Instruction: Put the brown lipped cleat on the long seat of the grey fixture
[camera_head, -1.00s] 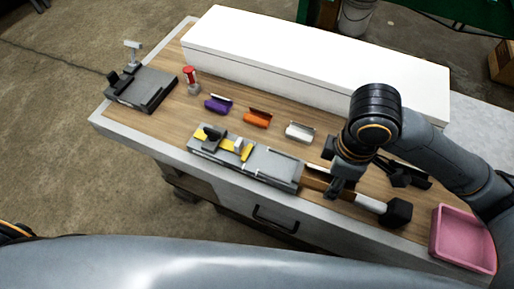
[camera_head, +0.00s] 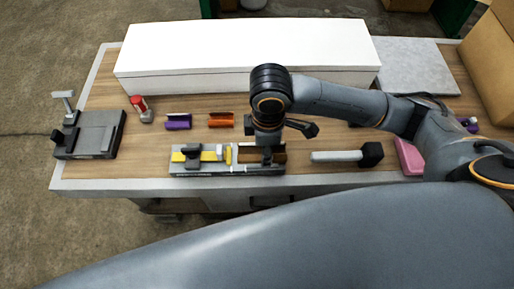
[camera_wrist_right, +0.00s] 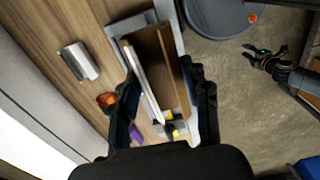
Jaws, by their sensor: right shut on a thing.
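The grey fixture (camera_head: 220,170) lies along the bench's near edge, with yellow parts and a dark clamp on its left half. My right gripper (camera_head: 267,158) is over the fixture's right half, shut on the brown lipped cleat (camera_head: 280,152). In the right wrist view the long brown cleat (camera_wrist_right: 170,70) lies between the fingers of my right gripper (camera_wrist_right: 165,110), over the grey fixture (camera_wrist_right: 118,30). I cannot tell whether the cleat touches the seat. My left gripper (camera_wrist_right: 257,58) appears open and empty, over the floor in the right wrist view.
A purple cleat (camera_head: 178,122), an orange cleat (camera_head: 221,120) and a silver cleat (camera_wrist_right: 78,62) lie behind the fixture. A mallet (camera_head: 338,156) and a pink tray (camera_head: 409,157) are to the right. A long white box (camera_head: 245,55) stands behind; a dark clamp block (camera_head: 95,133) is left.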

